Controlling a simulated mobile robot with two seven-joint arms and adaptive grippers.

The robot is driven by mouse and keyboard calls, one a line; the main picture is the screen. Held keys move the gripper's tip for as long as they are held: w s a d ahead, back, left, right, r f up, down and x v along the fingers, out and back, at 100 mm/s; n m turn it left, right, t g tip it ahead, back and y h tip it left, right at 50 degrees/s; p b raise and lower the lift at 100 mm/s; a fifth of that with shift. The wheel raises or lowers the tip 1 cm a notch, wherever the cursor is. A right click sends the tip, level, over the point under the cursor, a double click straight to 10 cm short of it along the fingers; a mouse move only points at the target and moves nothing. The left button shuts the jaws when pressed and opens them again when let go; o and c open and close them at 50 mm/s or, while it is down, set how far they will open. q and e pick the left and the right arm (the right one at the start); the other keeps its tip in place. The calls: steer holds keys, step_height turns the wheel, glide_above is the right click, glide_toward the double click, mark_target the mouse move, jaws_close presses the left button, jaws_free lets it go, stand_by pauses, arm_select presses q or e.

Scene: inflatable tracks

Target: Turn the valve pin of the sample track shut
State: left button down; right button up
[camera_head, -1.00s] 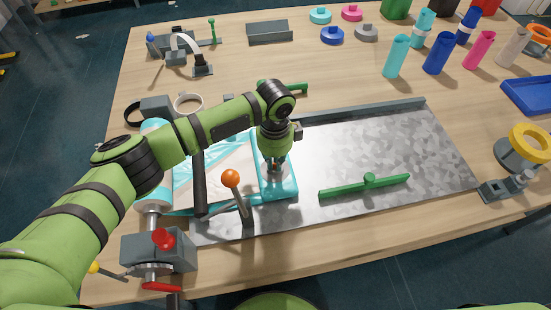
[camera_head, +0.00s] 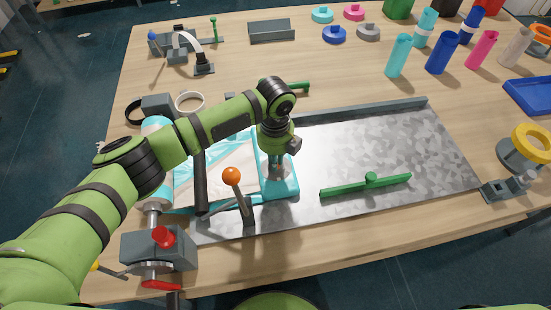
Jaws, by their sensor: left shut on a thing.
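The sample track (camera_head: 228,168) is a pale sheet with teal edges, lying flat on a grey metal plate at the left. Its right end is a teal block (camera_head: 290,187). My left gripper (camera_head: 279,172) points down over this block, with its fingers shut low at the block's top. The valve pin itself is hidden by the fingers and wrist, so I cannot see its angle. My right gripper is not in view.
An orange-knobbed lever (camera_head: 232,177) stands just left of my gripper, close in front of the track. A green bar handle (camera_head: 366,186) lies on the metal plate (camera_head: 400,140) to the right. A grey box with red knobs (camera_head: 158,248) is at the front left.

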arm_select(q)
steer(key=shift+a+f+m, duration=0.1)
steer(key=shift+f+m, duration=0.05)
steer(key=shift+m, duration=1.05)
steer(key=c, duration=1.3)
jaws_free()
steer(key=shift+o, duration=0.2)
steer(key=shift+w, duration=0.1)
step_height(320, 180, up, 12)
